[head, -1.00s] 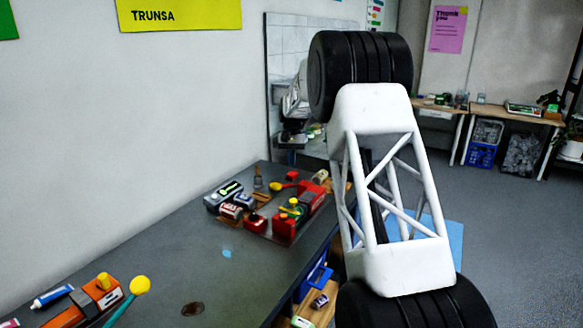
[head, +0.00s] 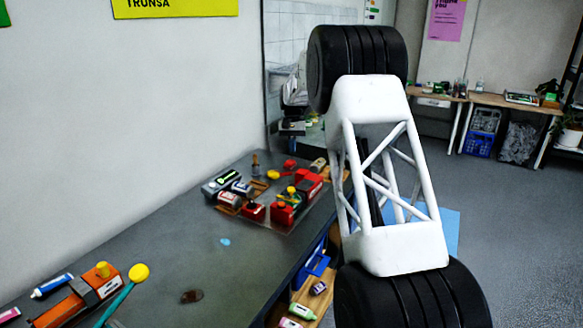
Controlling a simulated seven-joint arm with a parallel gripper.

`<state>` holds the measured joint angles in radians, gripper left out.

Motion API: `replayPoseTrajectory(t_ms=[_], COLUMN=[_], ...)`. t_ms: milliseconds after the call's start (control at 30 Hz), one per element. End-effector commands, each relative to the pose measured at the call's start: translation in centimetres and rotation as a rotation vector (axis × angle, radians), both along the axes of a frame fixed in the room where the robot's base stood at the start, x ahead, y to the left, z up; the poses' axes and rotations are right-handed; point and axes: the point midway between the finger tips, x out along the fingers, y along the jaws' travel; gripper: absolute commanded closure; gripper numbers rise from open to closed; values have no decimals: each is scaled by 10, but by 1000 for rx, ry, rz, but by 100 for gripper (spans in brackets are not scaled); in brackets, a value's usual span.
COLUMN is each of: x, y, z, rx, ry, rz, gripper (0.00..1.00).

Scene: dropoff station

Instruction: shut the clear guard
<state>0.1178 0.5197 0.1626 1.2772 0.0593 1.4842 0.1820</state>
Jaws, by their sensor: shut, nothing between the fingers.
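I cannot make out the clear guard for certain. A faint pale edge shows around the cluster of red, yellow and grey items (head: 268,192) at the far end of the dark table (head: 150,255), but I cannot tell if it is a guard or a flat sheet. My white lattice arm link, with black ribbed joints, fills the middle right and hides part of what lies behind. My gripper is not visible.
An orange and grey tool (head: 75,303) and a yellow-tipped teal stick (head: 128,290) lie at the table's near left. A dark brown patch (head: 192,296) and a small blue spot (head: 224,242) mark the tabletop. A wooden shelf (head: 318,290) with small items sits below the right edge.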

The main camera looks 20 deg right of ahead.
Motion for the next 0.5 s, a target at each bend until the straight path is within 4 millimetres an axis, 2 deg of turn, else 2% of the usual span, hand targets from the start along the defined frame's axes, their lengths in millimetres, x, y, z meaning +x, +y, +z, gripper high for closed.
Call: replayPoseTrajectory(t_ms=[267,500], x=[-5,-15], y=[2,5], z=[-17,-49], rx=[0,1], ry=[1,2], rz=[0,0], gripper=[100,100])
